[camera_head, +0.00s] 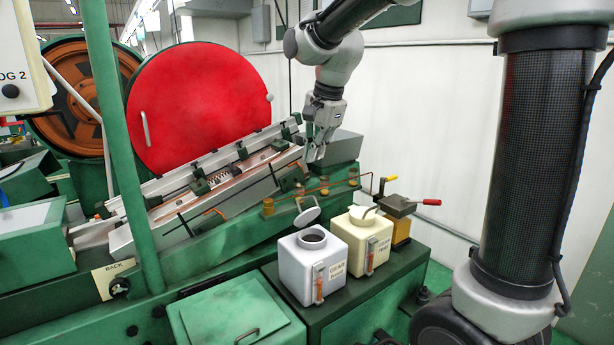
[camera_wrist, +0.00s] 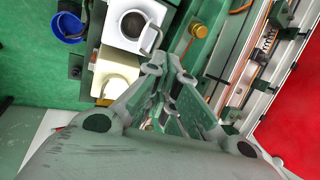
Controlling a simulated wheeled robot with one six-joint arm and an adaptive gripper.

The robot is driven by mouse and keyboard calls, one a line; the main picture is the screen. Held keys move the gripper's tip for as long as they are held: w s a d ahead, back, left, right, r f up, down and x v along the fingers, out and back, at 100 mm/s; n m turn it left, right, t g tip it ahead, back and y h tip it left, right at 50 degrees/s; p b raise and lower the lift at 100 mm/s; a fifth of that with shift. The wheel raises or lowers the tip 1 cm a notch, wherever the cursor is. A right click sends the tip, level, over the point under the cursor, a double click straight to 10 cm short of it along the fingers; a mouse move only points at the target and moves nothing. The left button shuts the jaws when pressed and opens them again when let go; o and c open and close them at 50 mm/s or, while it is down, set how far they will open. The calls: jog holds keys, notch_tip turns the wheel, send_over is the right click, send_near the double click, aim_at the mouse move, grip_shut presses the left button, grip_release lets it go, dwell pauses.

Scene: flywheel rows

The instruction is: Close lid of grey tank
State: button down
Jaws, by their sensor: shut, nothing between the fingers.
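The grey tank (camera_head: 313,268) stands on a green cabinet, with its round mouth uncovered. Its round grey lid (camera_head: 307,215) is swung up and tilted behind the mouth. In the wrist view the grey tank (camera_wrist: 118,42) is at the top, with its dark mouth and the lid (camera_wrist: 149,40) beside it. My gripper (camera_head: 315,158) is above and behind the tank, near the upper end of the sloping rail, apart from the lid. It is shut and empty; its fingers (camera_wrist: 163,62) also show in the wrist view.
A cream tank (camera_head: 376,248) stands close to the right of the grey one, its lid (camera_head: 363,213) tilted. A vise with a red handle (camera_head: 401,206) is further right. Orange pipes (camera_head: 330,186) run behind the tanks. A large red disc (camera_head: 200,105) stands at the back.

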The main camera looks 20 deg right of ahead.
jog(key=w+a+n+g, duration=0.25)
jog(key=w+n, duration=0.65)
jog(key=n, duration=0.7)
notch_tip(320, 180, down, 11)
jog(key=s, duration=0.2)
jog(key=shift+d+f+h, duration=0.15)
jog(key=shift+d+h, duration=0.25)
jog(key=shift+d, duration=0.05)
jog(key=shift+s+t, duration=0.1)
jog(key=shift+t, duration=0.25)
